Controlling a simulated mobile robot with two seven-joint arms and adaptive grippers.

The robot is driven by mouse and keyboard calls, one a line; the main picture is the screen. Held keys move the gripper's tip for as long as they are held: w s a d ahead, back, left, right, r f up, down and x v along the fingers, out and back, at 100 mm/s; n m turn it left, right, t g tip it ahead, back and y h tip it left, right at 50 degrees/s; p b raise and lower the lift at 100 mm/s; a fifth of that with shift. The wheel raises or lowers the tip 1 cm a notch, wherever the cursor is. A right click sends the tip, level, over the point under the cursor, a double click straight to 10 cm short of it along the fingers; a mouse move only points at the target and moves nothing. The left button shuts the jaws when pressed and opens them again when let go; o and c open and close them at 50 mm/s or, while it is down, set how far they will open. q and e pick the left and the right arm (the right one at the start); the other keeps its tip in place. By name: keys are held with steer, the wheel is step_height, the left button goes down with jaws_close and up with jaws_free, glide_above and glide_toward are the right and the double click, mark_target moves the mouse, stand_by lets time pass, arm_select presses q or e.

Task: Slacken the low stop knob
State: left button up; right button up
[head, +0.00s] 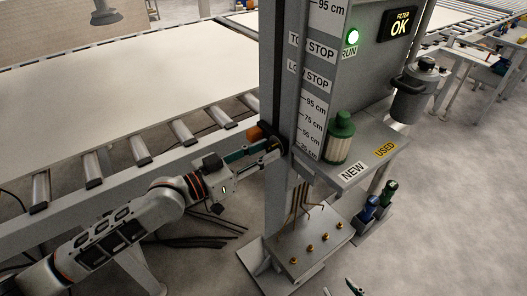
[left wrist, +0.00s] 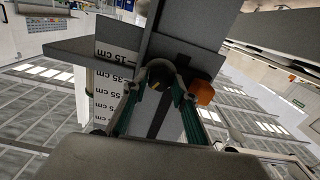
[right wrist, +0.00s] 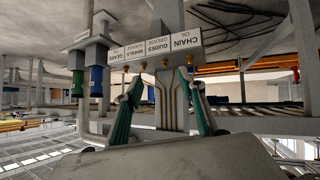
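A dark round knob (head: 283,144) sits low on the side of the grey scale column (head: 283,60), beside an orange block (head: 254,133). In the left wrist view the knob (left wrist: 160,74) lies between my left fingertips, with the orange block (left wrist: 201,92) to its right. My left gripper (head: 272,147) reaches the column from the left, and its teal fingers look closed on both sides of the knob. The "LOW STOP" label (head: 315,76) is higher on the column. My right gripper (right wrist: 160,82) is open and empty; only its tips show at the head view's bottom edge.
A shelf (head: 372,150) marked NEW and USED holds a green-capped container (head: 340,137). Below stand a plate with brass fittings (head: 310,247) and blue and green bottles (head: 370,207). A roller conveyor (head: 140,150) runs behind my left arm. A green RUN lamp (head: 352,37) is lit; a display (head: 400,24) reads FILTER OK.

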arm_select(q)
steer(key=shift+r+n+p, duration=0.2)
steer(key=shift+n+p, duration=0.2)
steer(key=shift+n, duration=0.4)
steer(key=shift+f+n, duration=0.2)
steer(key=shift+n, duration=0.1)
steer(key=o, duration=1.1)
steer(key=shift+a, duration=0.1)
steer(key=v, duration=1.2)
arm_select(e)
steer(key=shift+s+a+r, duration=0.1)
steer(key=shift+s+r, duration=0.05)
steer(key=shift+s, duration=0.15)
